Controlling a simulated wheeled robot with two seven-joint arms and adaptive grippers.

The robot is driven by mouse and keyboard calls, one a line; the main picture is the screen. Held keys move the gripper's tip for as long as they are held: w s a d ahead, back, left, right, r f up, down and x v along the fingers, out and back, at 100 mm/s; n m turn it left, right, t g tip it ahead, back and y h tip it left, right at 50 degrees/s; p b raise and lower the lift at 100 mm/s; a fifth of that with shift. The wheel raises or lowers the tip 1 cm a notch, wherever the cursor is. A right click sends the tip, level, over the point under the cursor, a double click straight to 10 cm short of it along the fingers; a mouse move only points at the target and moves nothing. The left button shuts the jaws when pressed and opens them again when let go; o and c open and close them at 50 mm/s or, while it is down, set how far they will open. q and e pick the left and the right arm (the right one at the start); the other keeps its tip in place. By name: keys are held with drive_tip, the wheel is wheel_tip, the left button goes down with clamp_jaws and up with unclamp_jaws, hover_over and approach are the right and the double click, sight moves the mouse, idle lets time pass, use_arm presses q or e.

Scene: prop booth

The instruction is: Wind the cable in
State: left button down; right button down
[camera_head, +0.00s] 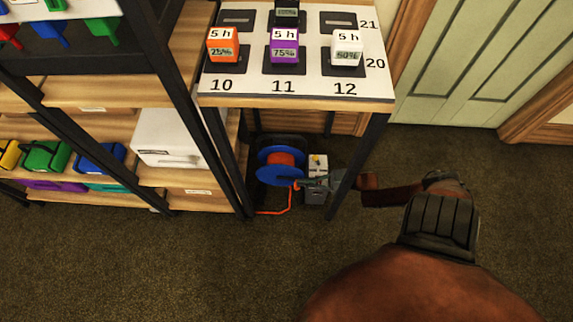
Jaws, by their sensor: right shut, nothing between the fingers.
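A cable reel with blue flanges (278,176) stands low beneath the small table, with orange cable wound on its core. A length of loose orange cable (290,200) hangs from the reel and bends along the floor to the left. My right gripper (304,185) reaches in from the right under the table, shut and empty, at the reel's right side. Whether it touches the reel I cannot tell. The gripper partly covers a grey box (317,164) with a small yellow part on top. My left gripper is out of view.
The table (378,84) above holds orange, purple, white and dark cubes on numbered pads. Its front right leg (356,165) stands by my right arm. Shelves with coloured items and a white box (165,140) are at left. Carpet is clear in front; a green door is behind right.

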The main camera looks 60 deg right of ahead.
drive_tip(key=shift+s+d+f, duration=0.15)
drive_tip(key=shift+f, duration=0.25)
idle(0.4)
